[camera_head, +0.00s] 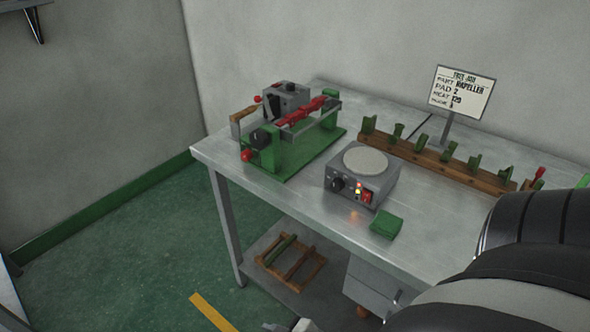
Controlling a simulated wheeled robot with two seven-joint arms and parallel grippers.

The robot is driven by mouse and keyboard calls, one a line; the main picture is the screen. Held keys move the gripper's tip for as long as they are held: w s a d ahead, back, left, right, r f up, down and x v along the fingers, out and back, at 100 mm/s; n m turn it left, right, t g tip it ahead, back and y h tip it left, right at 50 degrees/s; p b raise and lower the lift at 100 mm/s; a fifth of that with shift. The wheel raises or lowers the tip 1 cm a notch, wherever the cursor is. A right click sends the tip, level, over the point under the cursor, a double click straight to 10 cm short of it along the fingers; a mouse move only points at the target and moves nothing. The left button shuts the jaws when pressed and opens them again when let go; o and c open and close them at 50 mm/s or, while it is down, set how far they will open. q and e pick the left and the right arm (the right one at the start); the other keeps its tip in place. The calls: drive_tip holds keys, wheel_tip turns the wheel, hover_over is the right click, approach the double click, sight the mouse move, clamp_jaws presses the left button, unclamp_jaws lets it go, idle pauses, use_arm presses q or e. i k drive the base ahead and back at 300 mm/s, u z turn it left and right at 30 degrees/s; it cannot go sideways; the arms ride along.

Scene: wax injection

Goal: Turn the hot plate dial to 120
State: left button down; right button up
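The hot plate (346,186) is a grey box with a round pale top, standing near the middle front of the metal table (300,217). Its black dial (337,184) is on the left of its front face. A red switch and small lit green and red lights sit to the right of the dial. The dial's setting is too small to read. A dark arm link of mine fills the lower right corner. Neither gripper can be made out clearly; a small pale piece at the bottom edge is too cut off to identify.
A green-based machine (295,165) with red parts stands left of the hot plate. A green pad (386,227) lies in front right. A wooden rack (430,157) with green holders runs behind. A sign (461,93) on a post stands at the back; its heat line seems to read 120.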

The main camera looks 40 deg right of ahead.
sight(337, 184)
drive_tip(key=u, duration=0.1)
drive_tip(key=i, duration=1.65)
drive_tip(key=z, duration=1.75)
